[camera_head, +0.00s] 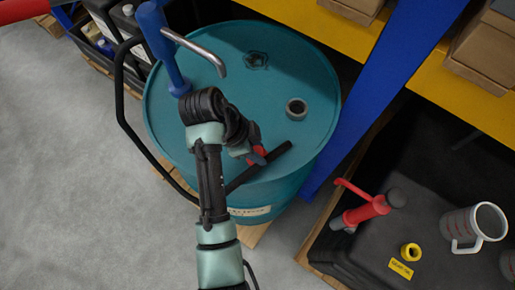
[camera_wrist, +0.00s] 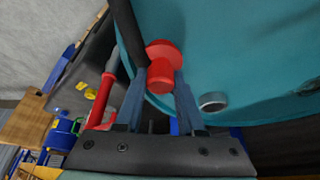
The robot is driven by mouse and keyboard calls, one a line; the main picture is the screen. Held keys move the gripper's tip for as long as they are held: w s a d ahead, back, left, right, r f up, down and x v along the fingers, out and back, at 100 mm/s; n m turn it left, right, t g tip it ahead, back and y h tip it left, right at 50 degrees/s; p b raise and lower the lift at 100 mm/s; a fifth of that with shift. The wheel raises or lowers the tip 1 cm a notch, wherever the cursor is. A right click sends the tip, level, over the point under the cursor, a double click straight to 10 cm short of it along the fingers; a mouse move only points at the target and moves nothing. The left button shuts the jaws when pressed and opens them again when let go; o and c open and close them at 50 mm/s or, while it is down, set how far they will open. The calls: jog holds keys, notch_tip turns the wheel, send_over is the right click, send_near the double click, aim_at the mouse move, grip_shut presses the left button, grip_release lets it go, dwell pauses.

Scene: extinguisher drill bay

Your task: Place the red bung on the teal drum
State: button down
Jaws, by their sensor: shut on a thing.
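The red bung (camera_wrist: 161,62) is between the fingers of my gripper (camera_wrist: 162,84) in the wrist view, and the gripper is shut on it. In the head view the bung (camera_head: 257,152) shows as a small red patch by my gripper (camera_head: 256,157), partly hidden by my wrist. The teal drum (camera_head: 190,130) stands upright below my arm, and its top fills much of the wrist view (camera_wrist: 230,50). I cannot tell whether the bung touches the drum. A dark opening (camera_head: 256,60) is at the far side of the drum top, and a grey ring (camera_head: 296,108) is at its right.
A blue pump (camera_head: 160,45) with a metal spout rises at the drum's left edge. A black bar (camera_head: 262,165) crosses its near edge. A blue post (camera_head: 385,75) stands right.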

jog(key=shift+f, duration=0.45)
jog(key=shift+f, duration=0.15)
jog(key=c, duration=0.5)
grip_release()
jog(key=shift+r, duration=0.3)
jog(key=shift+a+r, duration=0.2)
jog(key=shift+r, duration=0.1)
jog(key=shift+p+v, duration=2.4)
jog(key=shift+v, duration=3.15)
